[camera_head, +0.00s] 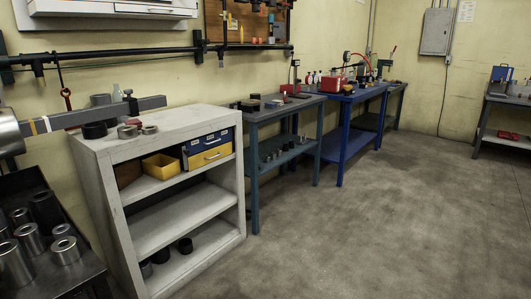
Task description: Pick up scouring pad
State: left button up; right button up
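I cannot pick out a scouring pad for certain in this head view. Small dark items (245,104) lie on the grey-topped workbench (262,117) in the middle, too small to tell apart. Neither my left nor my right gripper is in view.
A pale shelf unit (140,237) stands at left, with a yellow bin (161,166) and blue and yellow drawers (207,149). A dark bench at lower left holds metal cylinders (65,250). A blue table (340,147) stands further back. The concrete floor (380,235) at right is clear.

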aim_at(271, 105)
jog(key=z, duration=0.05)
jog(key=i, duration=3.3)
jog(key=z, duration=0.25)
